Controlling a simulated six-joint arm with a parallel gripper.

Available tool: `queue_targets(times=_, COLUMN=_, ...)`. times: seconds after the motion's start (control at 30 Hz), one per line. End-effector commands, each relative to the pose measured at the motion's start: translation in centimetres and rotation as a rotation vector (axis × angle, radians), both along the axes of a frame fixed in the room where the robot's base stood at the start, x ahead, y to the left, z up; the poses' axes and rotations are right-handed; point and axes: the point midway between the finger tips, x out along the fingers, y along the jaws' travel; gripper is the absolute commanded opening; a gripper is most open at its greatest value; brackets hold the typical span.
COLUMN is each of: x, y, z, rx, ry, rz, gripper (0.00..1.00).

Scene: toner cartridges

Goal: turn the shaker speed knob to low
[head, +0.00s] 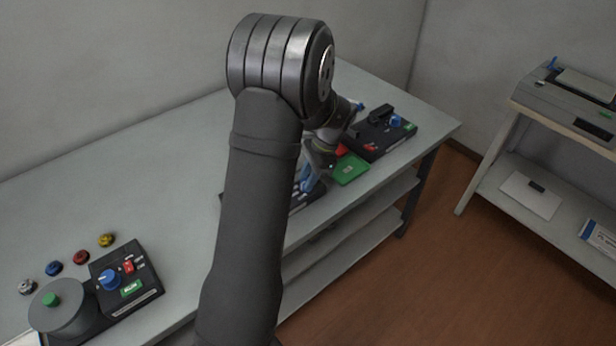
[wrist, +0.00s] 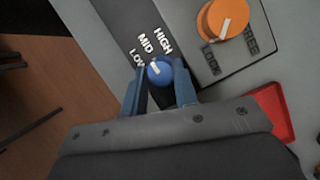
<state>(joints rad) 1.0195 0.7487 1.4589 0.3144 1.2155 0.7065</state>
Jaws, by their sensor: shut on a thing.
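A blue knob (wrist: 159,71) with a white pointer mark sits on a dark panel (wrist: 120,18) in the wrist view. The white labels LOW, MID and HIGH (wrist: 163,40) are fanned around it. The pointer slants up and left, on the LOW and MID side; its exact setting is hard to tell. My gripper (wrist: 160,82) has its blue fingers on either side of the knob, shut on it. In the head view my gripper (head: 308,179) is low over a dark panel (head: 306,196), mostly hidden behind my arm.
Beside the knob is an orange knob (wrist: 222,20) marked LOCK and FREE. A red tray (wrist: 273,112) lies to the right. The head view shows another device (head: 390,130) and green plate (head: 350,169) beyond, a control box (head: 126,277) at lower left, and clear bench (head: 150,180).

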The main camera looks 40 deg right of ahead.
Motion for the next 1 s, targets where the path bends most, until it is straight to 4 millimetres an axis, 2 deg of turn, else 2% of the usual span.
queue_targets(times=0.27, x=0.14, y=-0.11, z=0.06, rx=-0.002, ry=0.0, rz=0.153, gripper=0.04)
queue_targets(times=0.7, x=0.39, y=-0.1, z=0.1, rx=-0.003, ry=0.0, rz=0.524, gripper=0.04)
queue_targets(times=1.0, x=0.49, y=-0.09, z=0.14, rx=-0.004, ry=0.0, rz=0.698, gripper=0.04)
